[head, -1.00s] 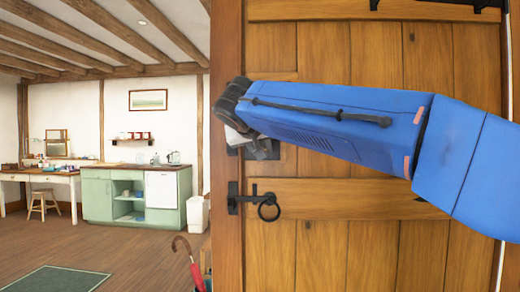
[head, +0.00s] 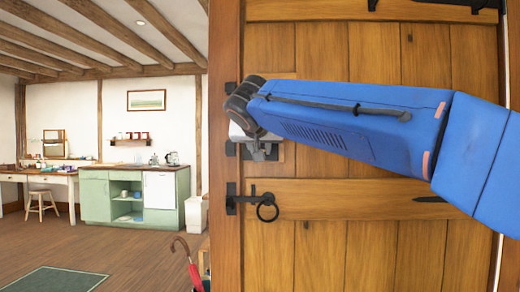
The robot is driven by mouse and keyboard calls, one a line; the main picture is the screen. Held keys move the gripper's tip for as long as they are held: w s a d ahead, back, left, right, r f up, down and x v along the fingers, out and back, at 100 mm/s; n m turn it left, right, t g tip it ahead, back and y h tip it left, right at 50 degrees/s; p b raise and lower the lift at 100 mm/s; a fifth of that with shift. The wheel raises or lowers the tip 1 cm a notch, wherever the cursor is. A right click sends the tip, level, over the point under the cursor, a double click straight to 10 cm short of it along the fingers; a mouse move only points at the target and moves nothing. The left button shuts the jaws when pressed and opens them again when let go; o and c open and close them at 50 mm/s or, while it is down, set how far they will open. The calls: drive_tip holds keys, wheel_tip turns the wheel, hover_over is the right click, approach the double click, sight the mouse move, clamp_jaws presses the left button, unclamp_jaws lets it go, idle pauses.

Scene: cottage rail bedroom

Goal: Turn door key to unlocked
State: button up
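The wooden plank door (head: 320,235) fills the right half of the head view. A dark lock plate (head: 275,152) shows partly behind my gripper, near the door's left edge. No key can be made out; my gripper and wrist cover that spot. My gripper (head: 260,152) is at the lock, pointing toward the door at the end of my blue arm. Its fingers are small and partly hidden, so I cannot tell whether they are open, shut or touching a key.
A black latch with a ring handle (head: 266,207) sits below the lock. A red umbrella (head: 187,262) stands low by the door frame. A green cabinet (head: 130,196), a desk (head: 50,180) and a stool (head: 42,203) stand at the back left, with open floor before them.

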drive_tip(key=o, duration=1.1)
drive_tip(key=shift+f, duration=0.1)
drive_tip(key=shift+c, duration=0.2)
drive_tip(key=v, duration=1.7)
drive_tip(key=shift+s+d, duration=0.1)
drive_tip(key=s+d+f+n+g+h, duration=0.1)
drive_tip(key=s+d+f+g, duration=0.15)
drive_tip(key=d+f, duration=0.85)
drive_tip(key=s+d+f+n+g, duration=0.1)
drive_tip(key=d+f+g, duration=0.2)
drive_tip(key=d+f, duration=0.85)
drive_tip(key=s+d+f+g, duration=0.1)
drive_tip(key=s+d+f, duration=0.2)
drive_tip(key=s+f, duration=0.3)
drive_tip(key=s+d+f+m+g+y, duration=0.1)
drive_tip(key=s+d+f, duration=0.3)
drive_tip(key=f, duration=1)
drive_tip(key=s+d+f+g, duration=0.1)
drive_tip(key=s+d+f, duration=0.2)
drive_tip(key=s+f, duration=0.5)
wheel_tip(320, 180, down, 2)
drive_tip(key=shift+s+d+f, duration=0.1)
drive_tip(key=shift+s+d, duration=0.1)
drive_tip(key=shift+s, duration=0.2)
